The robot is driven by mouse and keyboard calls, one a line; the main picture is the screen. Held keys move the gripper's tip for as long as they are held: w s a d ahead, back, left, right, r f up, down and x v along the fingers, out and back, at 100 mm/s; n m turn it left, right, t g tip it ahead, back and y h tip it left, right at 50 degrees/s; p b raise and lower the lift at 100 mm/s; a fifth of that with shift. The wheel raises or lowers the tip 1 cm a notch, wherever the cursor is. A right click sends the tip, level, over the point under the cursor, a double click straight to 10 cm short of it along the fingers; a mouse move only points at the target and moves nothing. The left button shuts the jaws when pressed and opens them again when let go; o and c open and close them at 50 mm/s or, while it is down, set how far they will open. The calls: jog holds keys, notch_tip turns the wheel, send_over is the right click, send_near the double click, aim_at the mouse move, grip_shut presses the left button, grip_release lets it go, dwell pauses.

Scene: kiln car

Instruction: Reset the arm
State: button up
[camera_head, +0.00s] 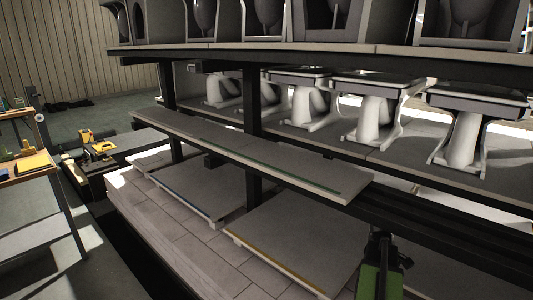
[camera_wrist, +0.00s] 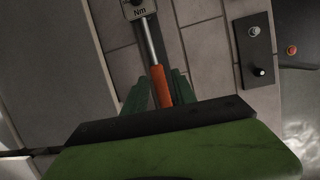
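My gripper (camera_wrist: 161,88) shows in the wrist view with its two green fingers on either side of an orange tool handle (camera_wrist: 160,86). The fingers appear shut on this handle. The tool has a grey metal shaft (camera_wrist: 149,42) and a pale and dark head marked "Nm" (camera_wrist: 139,8), pointing away from the gripper. Its lower end is hidden behind the dark bar of the gripper. In the head view, a green and black part of my arm (camera_head: 378,275) stands low at right of centre, below the rack; no tool can be made out there.
A dark rack's upper shelf (camera_head: 330,47) carries grey cast pieces; white toilet-like pieces (camera_head: 375,115) stand below. A grey board (camera_head: 250,150) juts out near my arm. A workbench (camera_head: 25,170) stands left. A control panel with knobs (camera_wrist: 254,45) shows in the wrist view.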

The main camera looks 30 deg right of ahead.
jog(key=w+a+m+t, duration=0.1)
jog(key=w+a, duration=0.8)
jog(key=a, duration=0.3)
jog(key=w+a+m+t, duration=0.1)
jog(key=w+a+t, duration=0.1)
jog(key=w+a, duration=0.8)
jog(key=w+a+f+m+y, duration=0.1)
jog(key=w+a, duration=0.1)
jog(key=a, duration=1.1)
jog(key=w+a+y, duration=0.1)
jog(key=w+a, duration=0.1)
jog(key=a, duration=1.1)
notch_tip(320, 180, up, 11)
jog(key=s+a+p, duration=0.1)
jog(key=s+p, duration=0.1)
jog(key=p, duration=0.9)
jog(key=shift+s+a+m, duration=0.15)
jog(key=shift+a+m, duration=0.15)
jog(key=shift+a, duration=0.05)
